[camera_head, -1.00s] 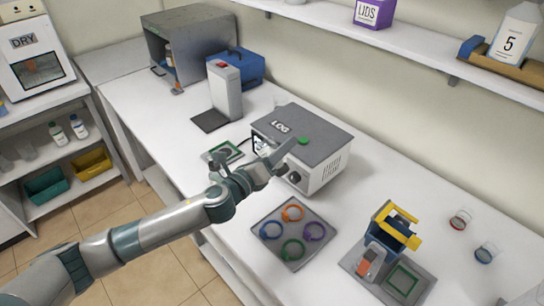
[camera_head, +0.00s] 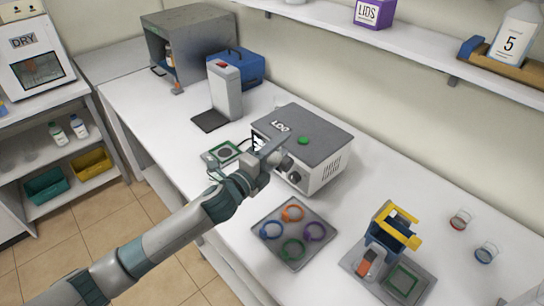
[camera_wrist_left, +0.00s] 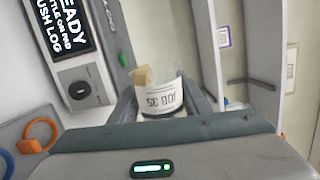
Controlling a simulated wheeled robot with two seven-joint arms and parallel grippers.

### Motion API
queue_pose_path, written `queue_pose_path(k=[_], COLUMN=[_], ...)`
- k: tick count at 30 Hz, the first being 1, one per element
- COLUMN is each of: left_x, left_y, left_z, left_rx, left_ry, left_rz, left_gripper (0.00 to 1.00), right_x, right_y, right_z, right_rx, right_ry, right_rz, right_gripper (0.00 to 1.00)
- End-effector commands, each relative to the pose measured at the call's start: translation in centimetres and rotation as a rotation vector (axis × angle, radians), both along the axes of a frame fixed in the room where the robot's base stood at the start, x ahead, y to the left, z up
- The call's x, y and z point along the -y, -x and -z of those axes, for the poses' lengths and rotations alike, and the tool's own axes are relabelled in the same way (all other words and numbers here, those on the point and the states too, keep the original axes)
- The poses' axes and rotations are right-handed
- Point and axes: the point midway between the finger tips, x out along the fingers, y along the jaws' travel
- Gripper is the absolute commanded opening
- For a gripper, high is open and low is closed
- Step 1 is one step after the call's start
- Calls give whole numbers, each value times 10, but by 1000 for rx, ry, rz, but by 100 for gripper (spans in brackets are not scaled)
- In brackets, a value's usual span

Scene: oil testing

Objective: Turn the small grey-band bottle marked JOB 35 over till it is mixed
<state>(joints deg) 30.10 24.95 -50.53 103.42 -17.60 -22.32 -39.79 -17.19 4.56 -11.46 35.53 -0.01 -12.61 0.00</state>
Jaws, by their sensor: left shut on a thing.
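My left gripper (camera_head: 268,152) is in front of the grey LOG box (camera_head: 303,140), above the bench. In the left wrist view my left gripper (camera_wrist_left: 160,98) is shut on the small white-labelled bottle (camera_wrist_left: 160,103), with one finger on each side. The label's JOB 35 reads upside down in that view. A tan patch shows at the bottle's upper left. In the head view the gripper mostly hides the bottle. My right gripper is not in view.
A green-framed pad (camera_head: 225,153) lies left of the LOG box. A tray of coloured rings (camera_head: 292,258) lies in front. A blue and yellow device (camera_head: 392,232) stands to the right, with two small glasses (camera_head: 486,253) beyond. A white-grey unit (camera_head: 226,92) stands at the back.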

Motion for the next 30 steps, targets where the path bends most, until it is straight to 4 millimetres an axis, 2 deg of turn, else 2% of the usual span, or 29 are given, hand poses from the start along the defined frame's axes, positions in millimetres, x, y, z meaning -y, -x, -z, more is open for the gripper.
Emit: queue_pose_path(k=[7,20,30], left_x=[1,1,0], left_y=[0,0,0], left_z=[-1,-1,-1], left_rx=[-228,-285,-575], left_ry=[336,419,844], left_rz=[0,0,1], left_gripper=[20,20,20], right_x=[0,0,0], right_y=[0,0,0], right_z=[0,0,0], right_rx=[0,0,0], right_ry=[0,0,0], right_rz=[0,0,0], right_gripper=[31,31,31])
